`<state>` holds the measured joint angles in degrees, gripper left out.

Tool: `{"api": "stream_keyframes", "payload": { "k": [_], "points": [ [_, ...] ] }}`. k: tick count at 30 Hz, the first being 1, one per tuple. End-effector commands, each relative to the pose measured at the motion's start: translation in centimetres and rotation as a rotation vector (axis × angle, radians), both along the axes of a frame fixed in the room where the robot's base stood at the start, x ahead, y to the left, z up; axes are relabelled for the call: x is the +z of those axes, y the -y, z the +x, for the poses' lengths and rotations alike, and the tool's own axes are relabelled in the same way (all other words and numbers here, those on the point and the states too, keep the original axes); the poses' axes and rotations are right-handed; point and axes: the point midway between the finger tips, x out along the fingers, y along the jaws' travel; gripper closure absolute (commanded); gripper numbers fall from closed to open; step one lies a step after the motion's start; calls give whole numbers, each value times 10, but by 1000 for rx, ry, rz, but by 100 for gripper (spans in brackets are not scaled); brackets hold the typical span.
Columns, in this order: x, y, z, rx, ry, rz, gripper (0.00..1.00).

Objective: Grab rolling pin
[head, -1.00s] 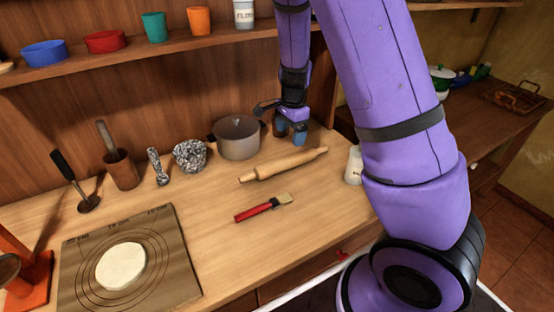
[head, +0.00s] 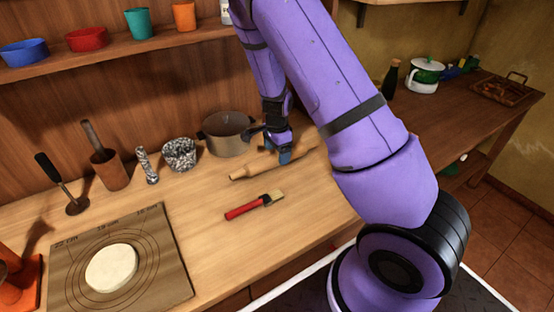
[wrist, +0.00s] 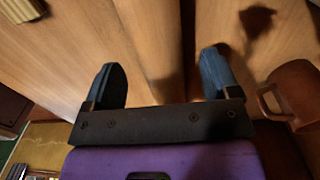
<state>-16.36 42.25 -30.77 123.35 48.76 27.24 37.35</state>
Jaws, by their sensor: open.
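The wooden rolling pin (head: 252,168) lies on the counter in the head view, in front of the grey pot. My gripper (head: 284,153) is low over its middle, and the arm hides part of its right end. In the wrist view my gripper (wrist: 161,78) shows two blue fingers spread apart. A light wooden band, which looks like the rolling pin (wrist: 147,35), runs lengthwise between them. The fingers do not appear closed on it. Whether they touch it, I cannot tell.
The pot (head: 227,138) stands close behind my gripper. A red-handled brush (head: 254,206) lies in front of the pin. A brown mug (wrist: 296,90) is near the right finger in the wrist view. A dough mat (head: 170,250) lies at the left front.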

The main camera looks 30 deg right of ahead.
Motion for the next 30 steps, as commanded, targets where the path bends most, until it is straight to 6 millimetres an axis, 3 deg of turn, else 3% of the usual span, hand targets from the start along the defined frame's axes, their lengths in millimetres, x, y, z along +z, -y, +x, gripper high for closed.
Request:
{"api": "stream_keyframes", "payload": {
  "k": [6,14,21,23,30],
  "points": [
    [-22,0,1,-1,1,0,19],
    [-24,0,1,0,2,-1,19],
    [-24,0,1,0,1,0,74],
    [-24,0,1,0,2,0,85],
    [-23,0,1,0,2,0,86]
  ]
}}
